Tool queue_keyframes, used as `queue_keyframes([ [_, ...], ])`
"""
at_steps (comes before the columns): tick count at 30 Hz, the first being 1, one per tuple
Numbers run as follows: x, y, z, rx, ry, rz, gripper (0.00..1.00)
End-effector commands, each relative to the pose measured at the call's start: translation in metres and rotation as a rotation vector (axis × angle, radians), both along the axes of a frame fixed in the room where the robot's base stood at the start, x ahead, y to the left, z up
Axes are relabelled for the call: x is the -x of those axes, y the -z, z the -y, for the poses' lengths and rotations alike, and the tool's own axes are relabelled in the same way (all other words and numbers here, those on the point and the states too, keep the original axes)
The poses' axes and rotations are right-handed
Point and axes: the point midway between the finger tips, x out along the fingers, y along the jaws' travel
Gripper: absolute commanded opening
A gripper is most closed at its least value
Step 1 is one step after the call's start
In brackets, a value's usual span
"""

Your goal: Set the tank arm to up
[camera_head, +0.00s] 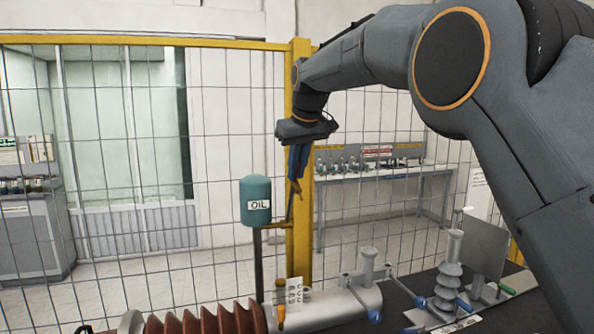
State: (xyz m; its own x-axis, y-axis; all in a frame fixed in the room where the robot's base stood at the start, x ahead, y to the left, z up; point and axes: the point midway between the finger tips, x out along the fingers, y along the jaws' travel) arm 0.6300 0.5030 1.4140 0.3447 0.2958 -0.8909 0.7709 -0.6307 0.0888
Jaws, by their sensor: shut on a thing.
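The teal oil tank (255,208), with a white "OIL" label, stands on a dark post left of the yellow fence post. A short brass-coloured pipe leaves its underside to the right. The thin tank arm (290,208) rises from the end of this pipe, nearly upright and leaning slightly right. My gripper (297,183) points down from above, right of the tank, with its fingers shut on the upper end of the tank arm. The fingers hide that end.
A yellow-framed mesh fence stands behind the tank. Below are a ribbed red-brown bushing (210,320), a grey cylinder (335,305), an orange-and-yellow hanging piece (281,300) and a grey ribbed insulator (449,275). My arm fills the upper right.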

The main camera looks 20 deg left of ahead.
Motion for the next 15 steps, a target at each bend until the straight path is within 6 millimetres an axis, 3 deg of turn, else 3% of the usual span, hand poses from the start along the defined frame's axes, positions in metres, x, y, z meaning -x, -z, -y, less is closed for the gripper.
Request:
queue_keyframes([
  [2,0.0002,-0.0005,0.0013,0.002,0.001,-0.001,0.00],
  [3,0.0003,-0.0005,0.0012,0.003,0.001,-0.001,0.12],
  [6,0.0004,-0.0004,0.0011,0.002,0.000,-0.001,0.29],
  [15,0.0009,-0.0009,0.0003,0.001,-0.001,0.000,0.30],
])
